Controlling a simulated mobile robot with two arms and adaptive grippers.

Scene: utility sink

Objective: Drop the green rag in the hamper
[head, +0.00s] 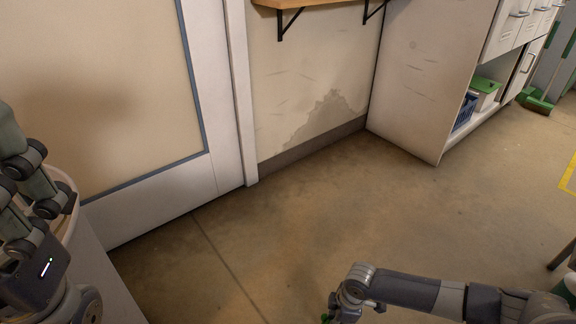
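My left gripper (30,200) is at the left edge, with its dark finger links cut off there. I cannot tell whether it is open or shut. A pale round rim (69,205) shows behind it; what it belongs to is mostly hidden. My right arm reaches in from the lower right, and its gripper end (347,300) is at the bottom edge, mostly out of frame. No hamper can be clearly made out.
A white door (110,90) stands at the left. A white cabinet (430,80) stands at the back right, with a blue basket (465,110) on its lower shelf. A green broom (537,101) leans beyond. A wooden shelf (305,3) hangs above. The middle floor is clear.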

